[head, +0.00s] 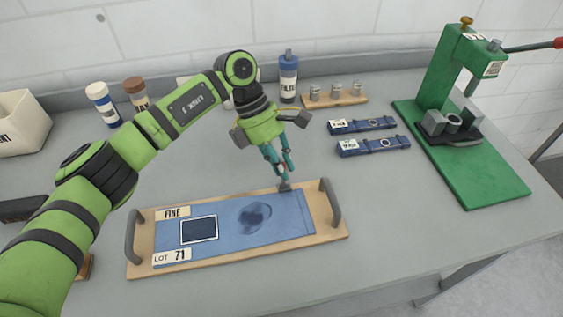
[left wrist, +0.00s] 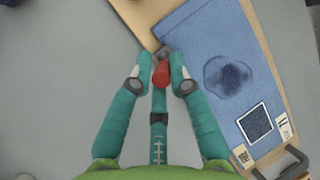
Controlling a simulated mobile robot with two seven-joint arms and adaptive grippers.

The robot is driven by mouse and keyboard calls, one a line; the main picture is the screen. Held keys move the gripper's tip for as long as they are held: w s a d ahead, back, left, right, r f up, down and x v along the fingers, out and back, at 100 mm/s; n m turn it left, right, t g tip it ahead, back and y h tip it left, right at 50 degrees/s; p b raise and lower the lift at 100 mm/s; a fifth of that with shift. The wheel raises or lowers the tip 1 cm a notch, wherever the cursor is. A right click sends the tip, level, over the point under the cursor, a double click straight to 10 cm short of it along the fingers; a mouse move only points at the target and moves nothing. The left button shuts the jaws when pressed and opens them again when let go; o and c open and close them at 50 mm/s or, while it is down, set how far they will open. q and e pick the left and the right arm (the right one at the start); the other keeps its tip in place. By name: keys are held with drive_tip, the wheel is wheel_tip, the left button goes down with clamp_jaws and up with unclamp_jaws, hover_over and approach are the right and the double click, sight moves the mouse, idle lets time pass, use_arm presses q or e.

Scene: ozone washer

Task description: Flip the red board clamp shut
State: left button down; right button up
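A wooden board (head: 337,232) with two dark end handles lies on the grey bench. A blue cloth (head: 285,228) with a dark round stain and a square patch lies on it. The clamp's grey metal part (head: 284,187) sits at the board's far edge, near its right end. My left gripper (head: 282,174) is directly above it. In the left wrist view, the clamp's red handle (left wrist: 160,74) stands between the fingers of my left gripper (left wrist: 160,66), with small gaps on both sides. The clamp's base is partly hidden. My right gripper is not in view.
Behind the board lie two blue labelled bars (head: 373,145), a wooden block with metal weights (head: 336,97) and a blue bottle (head: 288,78). A green press (head: 455,120) stands at right. Two capped jars (head: 103,105) stand at left. The bench right of the board is clear.

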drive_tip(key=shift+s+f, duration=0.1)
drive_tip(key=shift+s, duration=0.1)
use_arm(q)
drive_tip(key=shift+s+r, duration=0.1)
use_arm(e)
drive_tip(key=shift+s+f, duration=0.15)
